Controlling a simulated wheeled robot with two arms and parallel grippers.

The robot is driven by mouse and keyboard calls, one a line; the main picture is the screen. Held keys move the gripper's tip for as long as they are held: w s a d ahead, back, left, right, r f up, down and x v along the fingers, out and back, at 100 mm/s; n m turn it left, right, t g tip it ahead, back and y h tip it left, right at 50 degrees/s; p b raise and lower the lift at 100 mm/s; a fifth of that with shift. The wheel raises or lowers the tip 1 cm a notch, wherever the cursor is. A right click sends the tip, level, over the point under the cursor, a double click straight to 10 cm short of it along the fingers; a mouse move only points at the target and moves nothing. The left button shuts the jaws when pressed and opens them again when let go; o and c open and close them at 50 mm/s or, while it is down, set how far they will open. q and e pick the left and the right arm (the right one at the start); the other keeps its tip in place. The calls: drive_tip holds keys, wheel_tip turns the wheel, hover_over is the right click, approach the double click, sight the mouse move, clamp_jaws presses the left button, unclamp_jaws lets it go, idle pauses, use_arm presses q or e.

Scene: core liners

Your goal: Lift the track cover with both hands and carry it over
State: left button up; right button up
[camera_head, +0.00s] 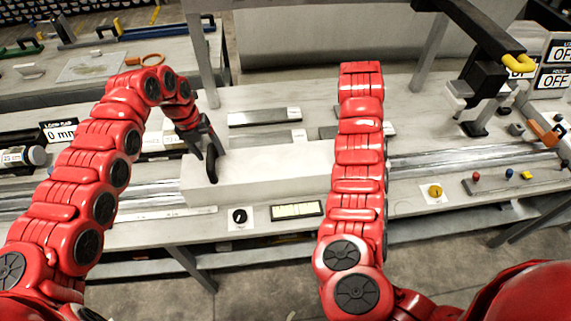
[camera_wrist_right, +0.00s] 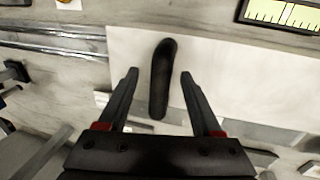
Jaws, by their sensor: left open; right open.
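The track cover (camera_head: 265,172) is a long white box lying across the track on the bench. A black handle (camera_head: 211,168) stands at its left end. My left gripper (camera_head: 206,148) is open at this handle, pointing down; whether it touches cannot be told. In the right wrist view, the cover (camera_wrist_right: 225,75) shows with its other black handle (camera_wrist_right: 162,80). My right gripper (camera_wrist_right: 159,74) is open, with one finger on either side of this handle in the picture and gaps on both sides. In the head view my right arm hides that gripper and handle.
A black knob (camera_head: 239,216) and a yellow-green scale panel (camera_head: 297,209) sit at the bench's front edge. The track (camera_head: 450,160) runs clear to the right of the cover. A yellow knob (camera_head: 435,191) and a small button panel (camera_head: 500,183) lie in front of it.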

use_arm(q)
drive_tip(key=shift+d+f, duration=0.15)
drive_tip(key=shift+f, duration=0.85)
use_arm(e)
drive_tip(key=shift+d+f, duration=0.1)
drive_tip(key=shift+f, duration=0.85)
use_arm(q)
clamp_jaws()
use_arm(e)
clamp_jaws()
use_arm(q)
drive_tip(key=shift+r, duration=0.1)
